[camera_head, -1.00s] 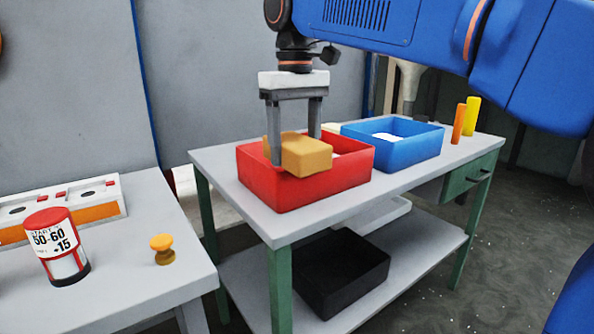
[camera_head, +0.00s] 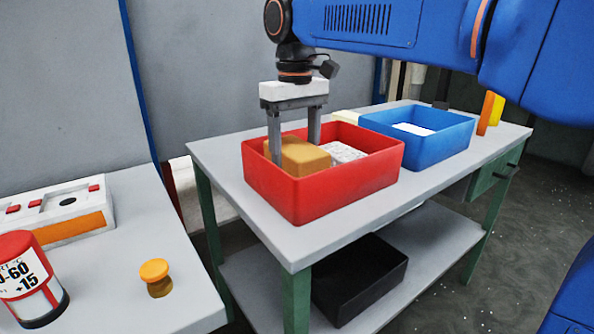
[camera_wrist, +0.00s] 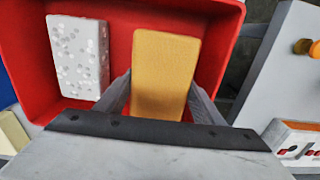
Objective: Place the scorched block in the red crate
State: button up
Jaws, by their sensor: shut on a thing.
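The scorched block (camera_head: 305,157) is a tan-brown foam block; it also shows in the wrist view (camera_wrist: 165,70). My gripper (camera_head: 295,150) is shut on it, one finger on each side. The block is within the walls of the red crate (camera_head: 345,180), at its left part, with its top near rim height. Whether it touches the crate floor is hidden by the front wall. A white speckled block (camera_wrist: 78,55) lies in the same crate beside it, apart from it; it also shows in the head view (camera_head: 343,152).
A blue crate (camera_head: 440,147) with a white thing inside stands right of the red crate. A black bin (camera_head: 365,285) is on the lower shelf. Left, a separate table holds a yellow knob (camera_head: 155,275), a red-topped canister (camera_head: 28,280) and a control panel (camera_head: 65,215).

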aim_at(295, 146)
jog(key=shift+f, duration=2.2)
jog(key=o, duration=1.1)
jog(key=shift+f, duration=0.1)
jog(key=shift+c, duration=0.2)
notch_tip(295, 146, up, 12)
jog(key=shift+r, duration=0.15)
